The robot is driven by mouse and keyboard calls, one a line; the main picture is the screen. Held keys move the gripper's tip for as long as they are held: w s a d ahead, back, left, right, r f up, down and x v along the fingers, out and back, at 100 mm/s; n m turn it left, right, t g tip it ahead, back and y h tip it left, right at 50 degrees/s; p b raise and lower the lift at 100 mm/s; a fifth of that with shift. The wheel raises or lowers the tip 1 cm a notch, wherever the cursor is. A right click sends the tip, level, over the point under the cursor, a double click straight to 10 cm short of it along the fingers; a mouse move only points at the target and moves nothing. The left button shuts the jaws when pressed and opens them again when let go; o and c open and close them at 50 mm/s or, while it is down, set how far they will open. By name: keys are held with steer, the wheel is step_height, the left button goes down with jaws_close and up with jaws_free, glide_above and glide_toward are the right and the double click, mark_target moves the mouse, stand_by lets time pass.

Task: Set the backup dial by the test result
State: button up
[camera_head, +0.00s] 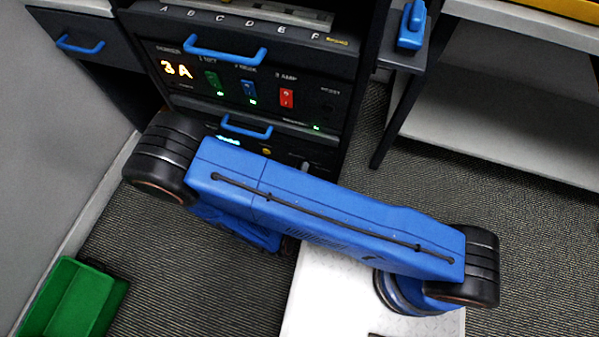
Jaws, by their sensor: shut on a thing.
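A lower unit shows a lit cyan display (229,140), a yellow button (266,151) and a small grey part (305,166) that may be a knob; my arm covers much of this unit. I cannot make out a backup dial or its setting. My gripper is hidden behind my blue arm, which crosses in front of the rack.
Blue handles stick out from the rack drawers (226,52) and the left cabinet (79,45). A shelf lettered A to F (240,24) is above. A blue device (411,26) sits on a side bracket. A green bin (75,300) stands on the floor, lower left.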

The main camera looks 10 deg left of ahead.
steer(key=o, duration=1)
steer(key=shift+o, duration=0.2)
steer(key=shift+s, duration=0.1)
steer(key=s, duration=1.7)
steer(key=shift+a+r, duration=0.35)
steer(key=shift+s, duration=0.1)
